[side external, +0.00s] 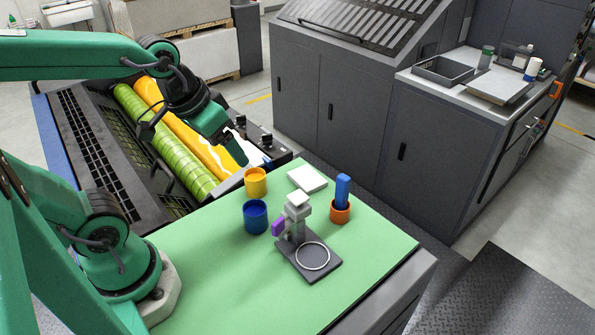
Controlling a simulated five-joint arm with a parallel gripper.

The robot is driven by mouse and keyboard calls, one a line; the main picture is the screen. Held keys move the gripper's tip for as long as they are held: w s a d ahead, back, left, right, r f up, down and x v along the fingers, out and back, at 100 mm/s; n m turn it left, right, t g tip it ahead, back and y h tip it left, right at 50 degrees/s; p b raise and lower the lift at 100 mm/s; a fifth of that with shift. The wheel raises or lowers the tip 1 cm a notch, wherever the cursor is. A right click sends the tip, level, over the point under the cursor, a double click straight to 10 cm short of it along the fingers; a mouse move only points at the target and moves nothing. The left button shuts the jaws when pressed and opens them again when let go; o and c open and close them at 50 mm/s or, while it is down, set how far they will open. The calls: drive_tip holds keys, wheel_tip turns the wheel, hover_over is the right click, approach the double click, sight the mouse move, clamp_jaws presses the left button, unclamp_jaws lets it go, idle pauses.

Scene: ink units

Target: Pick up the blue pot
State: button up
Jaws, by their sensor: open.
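The blue pot (255,217) is a small, dark blue open cup. It stands upright on the green work surface (205,262), just in front of the yellow pot (256,182). My gripper (240,155) is open. It is above and a little left of the pots in the picture, apart from both. I see nothing held in it. The inside of the blue pot is too dark to make out.
Right of the blue pot is a grey stand (297,222) with a purple part and a ring on its base. An orange pot (340,212) holds a blue block (343,190). A white pad (307,177) lies behind. The surface's near left is clear.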

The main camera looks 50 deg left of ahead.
sight(256, 214)
drive_tip(key=w+f+n+g, duration=0.2)
drive_tip(key=f, duration=0.5)
drive_tip(key=w+f+n+g, duration=0.1)
drive_tip(key=w+f+g, duration=0.1)
drive_tip(key=f, duration=0.5)
drive_tip(key=shift+w+f+n+g, duration=0.2)
drive_tip(key=shift+w+n+g, duration=0.15)
drive_tip(key=shift+w, duration=0.4)
drive_tip(key=shift+f, duration=0.1)
drive_tip(key=shift+f, duration=1.2)
drive_tip(key=shift+f, duration=0.1)
drive_tip(key=shift+s+f, duration=0.15)
drive_tip(key=shift+f, duration=0.6)
drive_tip(key=shift+s+f, duration=0.15)
drive_tip(key=shift+f, duration=1.6)
drive_tip(key=shift+w, duration=0.1)
